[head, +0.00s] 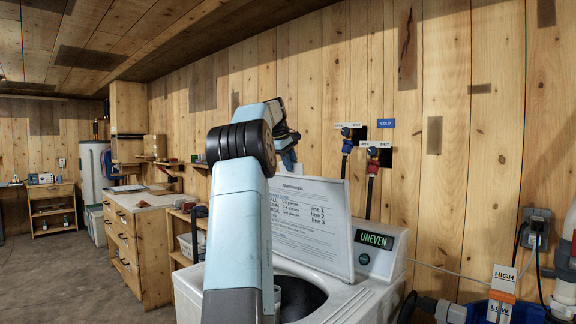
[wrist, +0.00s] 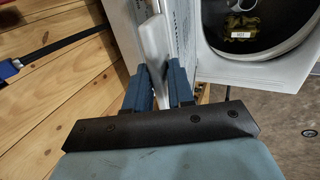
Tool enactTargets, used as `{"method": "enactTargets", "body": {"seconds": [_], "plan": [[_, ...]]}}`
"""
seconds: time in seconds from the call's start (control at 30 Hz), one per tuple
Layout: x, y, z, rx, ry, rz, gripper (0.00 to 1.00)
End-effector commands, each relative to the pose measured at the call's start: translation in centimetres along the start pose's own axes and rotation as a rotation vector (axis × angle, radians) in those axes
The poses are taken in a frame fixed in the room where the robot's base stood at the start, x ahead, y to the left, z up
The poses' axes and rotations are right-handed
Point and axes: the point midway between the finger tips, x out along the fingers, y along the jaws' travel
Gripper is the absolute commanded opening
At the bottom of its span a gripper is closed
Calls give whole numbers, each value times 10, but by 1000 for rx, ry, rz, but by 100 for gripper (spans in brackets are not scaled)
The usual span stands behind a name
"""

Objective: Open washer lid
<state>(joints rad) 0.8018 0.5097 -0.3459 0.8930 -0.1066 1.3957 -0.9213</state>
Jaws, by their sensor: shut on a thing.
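The white washer (head: 368,300) stands at the front centre of the head view, its round dark tub opening partly hidden behind my arm. Its lid (head: 318,228) stands raised, close to upright, with printed text on the face toward me. My gripper (head: 290,164) is at the lid's upper left edge. In the wrist view my gripper (wrist: 158,84) has its two blue fingers closed on the edge of the lid (wrist: 153,45). The open tub (wrist: 250,28) shows to the right of the lid there. My arm hides the washer's left part.
A panel display (head: 374,239) reads "UNEVEN". Blue and red valves with hoses (head: 372,172) are on the plank wall behind the lid. A wooden drawer cabinet (head: 137,240) stands left of the washer. The floor (head: 60,285) at left is clear.

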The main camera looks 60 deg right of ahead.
Motion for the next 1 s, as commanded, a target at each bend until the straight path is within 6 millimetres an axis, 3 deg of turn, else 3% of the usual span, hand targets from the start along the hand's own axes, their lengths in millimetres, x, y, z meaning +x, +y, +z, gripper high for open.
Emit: {"method": "enactTargets", "body": {"seconds": [0.37, 0.4, 0.53, 0.83, 1.0], "plan": [[4, 0, -2, -1, -2, -3, 0], [3, 0, -2, -1, -2, -3, 27], [3, -1, -2, -2, -1, -2, 39], [-1, 0, -1, -1, 1, 0, 40], [-17, 0, -2, -1, 2, 1, 40]]}}
